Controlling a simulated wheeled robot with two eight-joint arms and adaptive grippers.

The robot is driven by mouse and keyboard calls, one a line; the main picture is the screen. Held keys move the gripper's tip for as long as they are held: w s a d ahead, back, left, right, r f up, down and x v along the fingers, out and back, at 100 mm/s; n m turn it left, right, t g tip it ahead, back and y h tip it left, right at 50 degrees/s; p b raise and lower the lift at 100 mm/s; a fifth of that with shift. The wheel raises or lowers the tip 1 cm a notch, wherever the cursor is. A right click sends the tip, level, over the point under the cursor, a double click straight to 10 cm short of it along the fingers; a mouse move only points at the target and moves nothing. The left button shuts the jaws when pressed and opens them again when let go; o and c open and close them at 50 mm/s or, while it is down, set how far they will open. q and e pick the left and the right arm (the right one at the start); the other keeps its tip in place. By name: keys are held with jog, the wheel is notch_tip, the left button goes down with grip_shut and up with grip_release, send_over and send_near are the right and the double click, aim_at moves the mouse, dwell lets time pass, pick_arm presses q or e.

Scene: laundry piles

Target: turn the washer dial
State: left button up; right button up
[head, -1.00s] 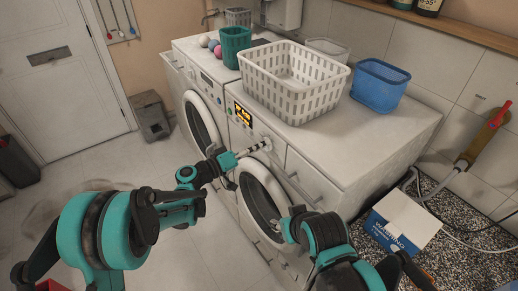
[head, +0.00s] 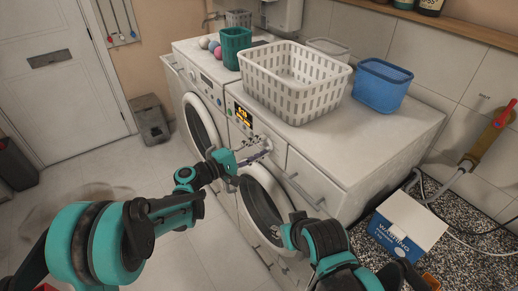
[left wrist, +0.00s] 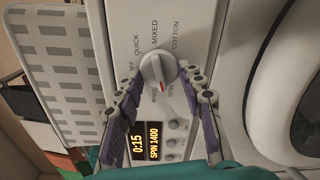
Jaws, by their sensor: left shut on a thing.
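The washer dial (left wrist: 158,69) is a round pale knob with a red mark, on the front panel of the right-hand washer (head: 340,172). Printed words, including QUICK, MIXED, COTTON and SPIN, ring it. The red mark points toward the SPIN side. My left gripper (left wrist: 160,80) is shut on the dial, with one purple-grey finger on either side. It also shows at the panel in the head view (head: 258,153), where it partly hides the dial. The lit display (left wrist: 147,146) reads 0:15 and SPIN 1400. My right gripper (head: 283,232) is near the round door; its jaws are unclear.
A white laundry basket (head: 292,92), a blue tub (head: 380,87) and a green bin (head: 236,48) stand on the machines. The floor at left is mostly clear.

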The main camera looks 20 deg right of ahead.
pick_arm(q)
jog(key=shift+n, duration=1.5)
jog(key=o, duration=1.1)
jog(key=shift+f, duration=0.1)
jog(key=shift+a, duration=0.1)
jog(key=v, duration=1.1)
jog(key=shift+s+a, duration=0.15)
jog(key=shift+a, duration=0.25)
